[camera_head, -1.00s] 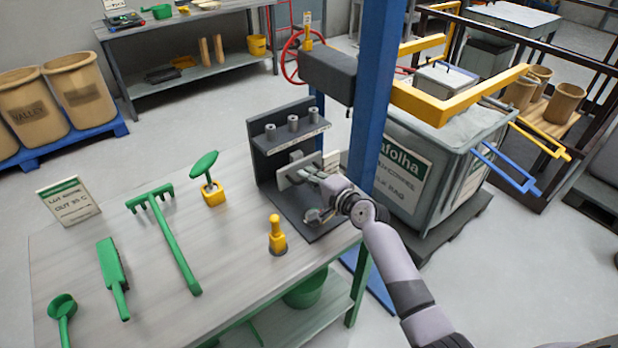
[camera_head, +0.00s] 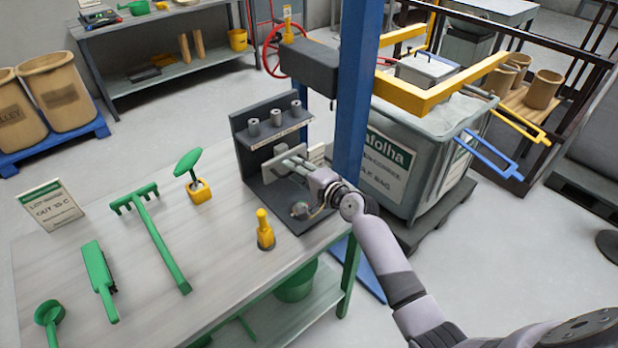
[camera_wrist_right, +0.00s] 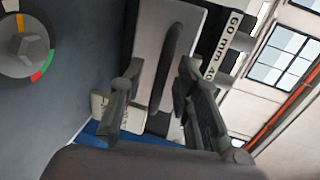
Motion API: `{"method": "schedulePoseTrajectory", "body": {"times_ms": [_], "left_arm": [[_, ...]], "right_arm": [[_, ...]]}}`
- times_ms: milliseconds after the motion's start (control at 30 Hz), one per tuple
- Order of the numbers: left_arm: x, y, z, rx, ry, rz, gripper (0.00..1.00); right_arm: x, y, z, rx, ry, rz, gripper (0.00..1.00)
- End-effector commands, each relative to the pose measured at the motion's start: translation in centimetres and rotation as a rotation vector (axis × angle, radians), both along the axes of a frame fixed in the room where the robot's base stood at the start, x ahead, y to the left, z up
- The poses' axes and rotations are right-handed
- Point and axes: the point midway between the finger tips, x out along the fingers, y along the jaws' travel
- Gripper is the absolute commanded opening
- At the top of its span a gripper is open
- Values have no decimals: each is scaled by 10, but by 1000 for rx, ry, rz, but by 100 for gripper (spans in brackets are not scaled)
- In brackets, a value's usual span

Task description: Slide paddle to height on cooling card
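The cooling card (camera_head: 51,206), white with a green header, stands at the table's left; its lower line seems to read OUT 35 C. A light grey plate (camera_head: 277,160), apparently the paddle, is on the dark stand (camera_head: 240,140). In the right wrist view a dark bar handle (camera_wrist_right: 168,62) crosses the plate (camera_wrist_right: 150,45). My right gripper (camera_head: 292,163) is at the plate. Its fingers (camera_wrist_right: 160,98) are apart, one on each side of the handle, with visible gaps. The label strip (camera_wrist_right: 226,45) reads 60 mm and 40. My left gripper is not in view.
A yellow-handled tool (camera_head: 264,230), green rake (camera_head: 155,235) and green brush (camera_head: 100,280) lie or stand on the table. A blue post (camera_head: 357,100) rises close behind my right gripper.

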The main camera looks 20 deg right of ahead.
Motion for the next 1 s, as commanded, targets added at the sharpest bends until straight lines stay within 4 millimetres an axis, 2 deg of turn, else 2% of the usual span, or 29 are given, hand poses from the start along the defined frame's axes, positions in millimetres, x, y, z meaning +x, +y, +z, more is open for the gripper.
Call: {"method": "schedulePoseTrajectory", "body": {"times_ms": [400, 500, 700, 1000], "left_arm": [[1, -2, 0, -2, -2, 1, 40], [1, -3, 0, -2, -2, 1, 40], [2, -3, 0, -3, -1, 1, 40], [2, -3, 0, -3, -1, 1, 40]], "right_arm": [[-76, -28, 16, -4, 1, 0, 30], [-89, -33, 20, -2, -1, -1, 30], [-101, -37, 23, -2, -1, -1, 30], [-102, -38, 24, -2, -1, -1, 30]]}}
